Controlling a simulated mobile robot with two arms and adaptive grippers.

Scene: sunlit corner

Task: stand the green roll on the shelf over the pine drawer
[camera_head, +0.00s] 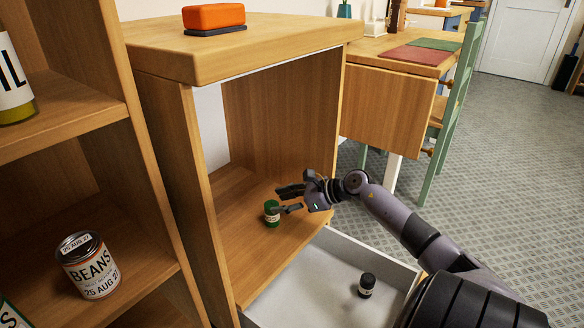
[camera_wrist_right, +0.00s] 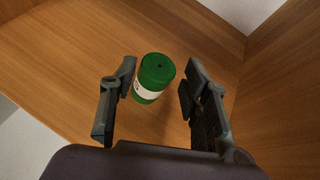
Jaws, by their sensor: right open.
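The green roll (camera_head: 271,213) stands upright on the wooden shelf (camera_head: 240,262) over the open drawer (camera_head: 300,288). It is green with a pale label band. In the right wrist view the roll (camera_wrist_right: 156,76) lies between the fingers, with a gap on each side. My right gripper (camera_head: 289,200) is open beside the roll, its arm reaching in from the right. It also shows open in the right wrist view (camera_wrist_right: 158,100). My left gripper is not in view.
A black-capped jar (camera_head: 366,285) stands in the drawer. An orange block (camera_head: 213,17) sits on the cabinet top. A side shelf at left holds a beans can (camera_head: 88,264). The cabinet's side walls and top enclose the shelf, which has bare room around the roll.

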